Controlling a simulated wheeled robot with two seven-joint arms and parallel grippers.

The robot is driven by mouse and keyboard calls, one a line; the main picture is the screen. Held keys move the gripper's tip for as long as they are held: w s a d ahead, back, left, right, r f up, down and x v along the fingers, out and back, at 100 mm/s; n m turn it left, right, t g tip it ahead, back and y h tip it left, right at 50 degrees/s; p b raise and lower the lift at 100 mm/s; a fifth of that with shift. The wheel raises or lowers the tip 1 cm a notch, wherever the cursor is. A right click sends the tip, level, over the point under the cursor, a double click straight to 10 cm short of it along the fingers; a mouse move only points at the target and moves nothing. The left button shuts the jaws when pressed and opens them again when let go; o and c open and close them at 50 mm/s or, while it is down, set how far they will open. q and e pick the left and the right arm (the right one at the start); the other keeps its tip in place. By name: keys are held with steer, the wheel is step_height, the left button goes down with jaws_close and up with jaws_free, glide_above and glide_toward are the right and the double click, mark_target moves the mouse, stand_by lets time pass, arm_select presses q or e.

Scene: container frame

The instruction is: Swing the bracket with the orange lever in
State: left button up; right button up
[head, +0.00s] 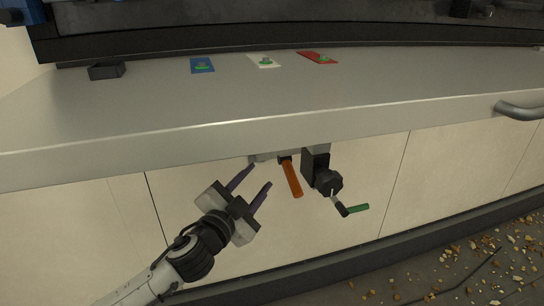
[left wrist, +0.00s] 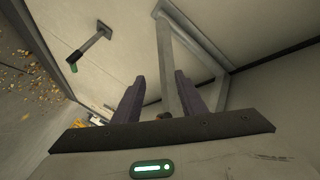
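The orange lever (head: 292,179) hangs down under the front edge of the worktop in the head view. A pale bracket part (head: 264,157) shows beside its top; the rest is hidden under the worktop. My left gripper (head: 259,175) is open and empty, left of the lever and apart from it. In the left wrist view, a grey angled frame (left wrist: 203,55), seemingly the bracket, lies beyond my left gripper (left wrist: 158,77). One of its bars appears between the two fingers; I cannot tell how deep it sits there. My right gripper is not in view.
A black crank with a green handle (head: 357,209) hangs right of the lever. The worktop (head: 180,110) carries a small black box (head: 107,70) and blue, white and red cards. A bar handle (head: 520,111) is at right. Debris (head: 470,265) lies on the floor.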

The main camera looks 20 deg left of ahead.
mark_target(269, 157)
arm_select(q)
steer(key=w, duration=0.3)
steer(key=w+r, duration=0.1)
steer(key=w, duration=0.6)
steer(key=shift+w+d+r, duration=0.15)
steer(key=shift+w+d, duration=0.25)
jaws_close()
